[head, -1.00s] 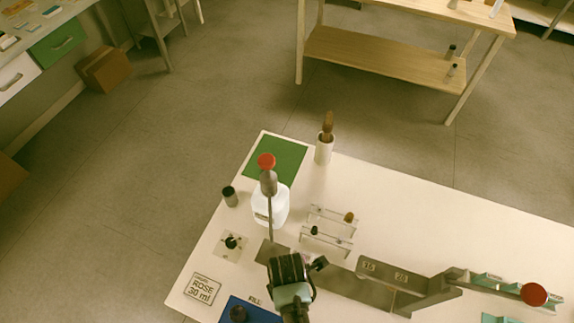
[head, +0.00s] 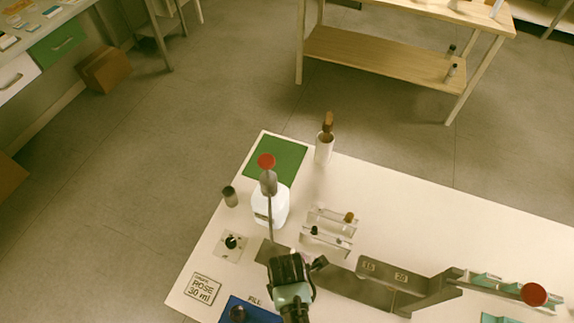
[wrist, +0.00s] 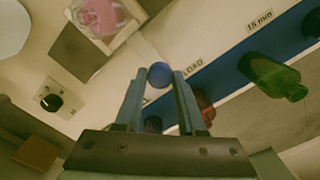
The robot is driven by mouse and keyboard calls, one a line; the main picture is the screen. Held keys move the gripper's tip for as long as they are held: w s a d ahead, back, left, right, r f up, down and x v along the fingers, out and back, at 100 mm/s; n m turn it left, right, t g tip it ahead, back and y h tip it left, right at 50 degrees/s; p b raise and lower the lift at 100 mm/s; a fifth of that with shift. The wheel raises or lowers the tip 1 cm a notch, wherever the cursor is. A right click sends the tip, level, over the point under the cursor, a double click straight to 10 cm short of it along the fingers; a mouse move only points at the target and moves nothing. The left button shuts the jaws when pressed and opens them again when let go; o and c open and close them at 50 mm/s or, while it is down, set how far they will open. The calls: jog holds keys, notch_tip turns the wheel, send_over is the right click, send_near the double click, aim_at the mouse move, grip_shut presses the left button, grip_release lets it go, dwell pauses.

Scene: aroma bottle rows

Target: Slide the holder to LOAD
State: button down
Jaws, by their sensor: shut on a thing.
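In the wrist view, my gripper (wrist: 158,88) has its two fingers shut around a round blue knob (wrist: 160,75), which I take to be the holder's knob. The rest of the holder is mostly hidden behind the fingers. The label LOAD (wrist: 192,69) is printed on the pale surface just right of the knob, beside a long blue strip (wrist: 222,75). In the head view, my gripper (head: 290,270) is low over the table at the left end of a grey metal rail (head: 335,278); its fingertips and the knob are hidden there.
In the head view, a white bottle (head: 270,208) with a red top stands just beyond my gripper. Clear racks (head: 330,230) and a blue FILL pad (head: 262,312) are close by.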

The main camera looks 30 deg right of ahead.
jog(key=shift+s, duration=0.1)
jog(key=s+d+p, duration=0.1)
jog(key=s+d, duration=0.1)
jog(key=shift+s+r+p, duration=0.15)
jog(key=shift+s+p, duration=0.15)
jog(key=shift+p, duration=0.1)
jog(key=shift+d, duration=0.1)
jog(key=c, duration=0.5)
grip_release()
notch_tip(320, 180, up, 13)
dwell(0.3)
